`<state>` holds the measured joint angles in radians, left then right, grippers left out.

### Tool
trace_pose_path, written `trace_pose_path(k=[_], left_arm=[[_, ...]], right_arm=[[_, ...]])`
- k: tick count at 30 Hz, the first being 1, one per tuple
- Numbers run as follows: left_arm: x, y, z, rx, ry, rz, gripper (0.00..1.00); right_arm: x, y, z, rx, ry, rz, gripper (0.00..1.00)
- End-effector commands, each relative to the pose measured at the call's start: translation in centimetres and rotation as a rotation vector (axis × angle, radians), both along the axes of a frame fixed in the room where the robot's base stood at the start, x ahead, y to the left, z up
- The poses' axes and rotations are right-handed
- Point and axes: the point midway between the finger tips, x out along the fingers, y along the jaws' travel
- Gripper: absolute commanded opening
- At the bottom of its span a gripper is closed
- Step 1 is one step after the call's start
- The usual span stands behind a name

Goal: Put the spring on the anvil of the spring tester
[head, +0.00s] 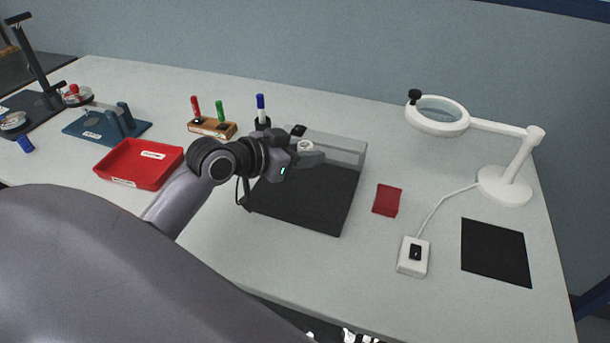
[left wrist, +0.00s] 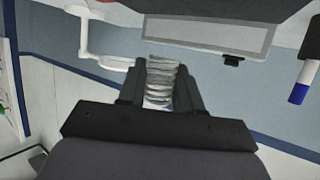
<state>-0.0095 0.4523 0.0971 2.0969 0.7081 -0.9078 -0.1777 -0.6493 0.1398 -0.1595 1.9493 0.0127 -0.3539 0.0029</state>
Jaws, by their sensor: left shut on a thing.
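My left gripper (head: 312,157) is shut on a pale coiled spring (left wrist: 161,82), which stands between the two dark fingers in the left wrist view. In the head view the spring's pale round end (head: 305,146) shows just above the fingers. The gripper is over the back part of a black, flat-topped unit (head: 310,200) with a raised grey back (head: 345,150). No label shows on this unit, so I cannot tell whether it is the spring tester. No anvil is clearly visible. My right gripper is not in view.
A red tray (head: 128,178), a blue fixture (head: 84,134) and a wooden pen block (head: 212,128) lie left. A blue-capped pen (head: 261,104) stands behind. Right are a red pad (head: 387,200), a white switch box (head: 413,268), a magnifier lamp (head: 505,186) and a black mat (head: 495,252).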

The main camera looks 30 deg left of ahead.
Motion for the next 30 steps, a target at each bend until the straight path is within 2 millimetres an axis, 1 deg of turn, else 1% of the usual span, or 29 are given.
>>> trace_pose_path(k=[1,5,13,15,23,26,27,29,30], left_arm=[[0.0,0.0,-0.7,-0.002,0.001,0.001,0.04],[0.0,0.0,-1.5,-0.002,-0.001,-0.001,0.04],[0.0,0.0,-5.3,-0.002,0.002,0.0,0.04],[0.0,0.0,-5.7,-0.002,-0.001,-0.001,0.04],[0.0,0.0,-5.7,0.0,-0.001,-0.001,0.04],[0.0,0.0,-6.0,0.001,0.0,-0.001,0.04],[0.0,0.0,-6.1,0.001,0.0,-0.001,0.38],[0.0,0.0,-6.0,0.001,0.0,-0.001,0.57],[0.0,0.0,-6.0,0.001,0.0,-0.001,0.6]], right_arm=[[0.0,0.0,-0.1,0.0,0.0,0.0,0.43],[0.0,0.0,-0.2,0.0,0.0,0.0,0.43],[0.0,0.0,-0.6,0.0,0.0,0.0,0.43],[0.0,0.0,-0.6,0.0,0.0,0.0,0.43],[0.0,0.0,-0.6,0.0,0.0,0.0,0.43],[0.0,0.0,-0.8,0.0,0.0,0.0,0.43],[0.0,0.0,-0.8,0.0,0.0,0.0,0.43],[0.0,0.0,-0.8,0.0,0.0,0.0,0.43],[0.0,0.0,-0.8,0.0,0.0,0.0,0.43]])
